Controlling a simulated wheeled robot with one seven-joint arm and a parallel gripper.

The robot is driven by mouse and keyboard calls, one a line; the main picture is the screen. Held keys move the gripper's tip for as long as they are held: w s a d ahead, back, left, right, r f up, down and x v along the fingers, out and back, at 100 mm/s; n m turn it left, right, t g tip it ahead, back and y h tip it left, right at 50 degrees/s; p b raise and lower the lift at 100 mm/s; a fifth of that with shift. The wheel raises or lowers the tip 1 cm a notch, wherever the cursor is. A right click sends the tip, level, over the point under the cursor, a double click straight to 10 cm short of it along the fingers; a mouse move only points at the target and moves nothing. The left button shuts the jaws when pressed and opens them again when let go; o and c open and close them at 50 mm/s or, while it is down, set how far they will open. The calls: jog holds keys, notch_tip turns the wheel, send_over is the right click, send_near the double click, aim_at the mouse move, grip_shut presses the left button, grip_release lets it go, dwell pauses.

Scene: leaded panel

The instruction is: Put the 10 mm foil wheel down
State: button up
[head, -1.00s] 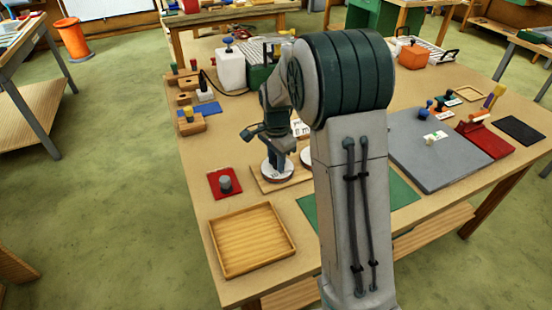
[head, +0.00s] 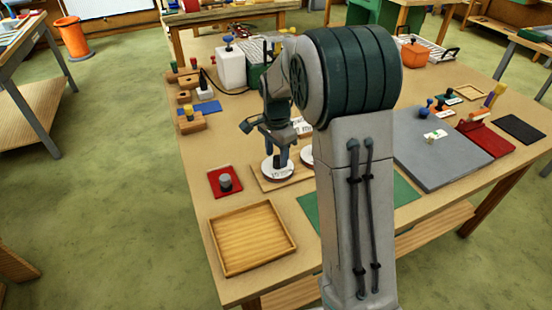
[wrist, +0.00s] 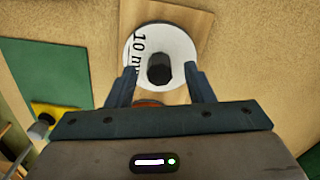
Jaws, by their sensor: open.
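The 10 mm foil wheel (head: 277,171) is a white disc with a dark knob, resting on a wooden board (head: 264,185) on the workbench. In the wrist view the wheel (wrist: 145,55) shows part of its "10 mm" lettering. My gripper (wrist: 160,72) is open, with one blue finger on each side of the dark knob and a visible gap to it. In the head view my gripper (head: 281,157) is just above the wheel. A second white disc (head: 306,155) is beside it, partly hidden by my arm.
A red square with a grey knob (head: 225,182) lies left of the board. An empty wooden tray (head: 252,240) is in front. A green mat (head: 402,191) and grey slab (head: 440,150) lie to the right.

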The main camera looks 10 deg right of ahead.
aim_at(276, 158)
notch_tip(276, 158, up, 9)
jog(key=s+d+n+t, duration=0.1)
jog(key=s+n+t, duration=0.2)
jog(key=s+n, duration=0.9)
jog(key=s, duration=1.3)
jog(key=shift+s+d+f+n, duration=0.2)
jog(key=shift+s+n, duration=0.2)
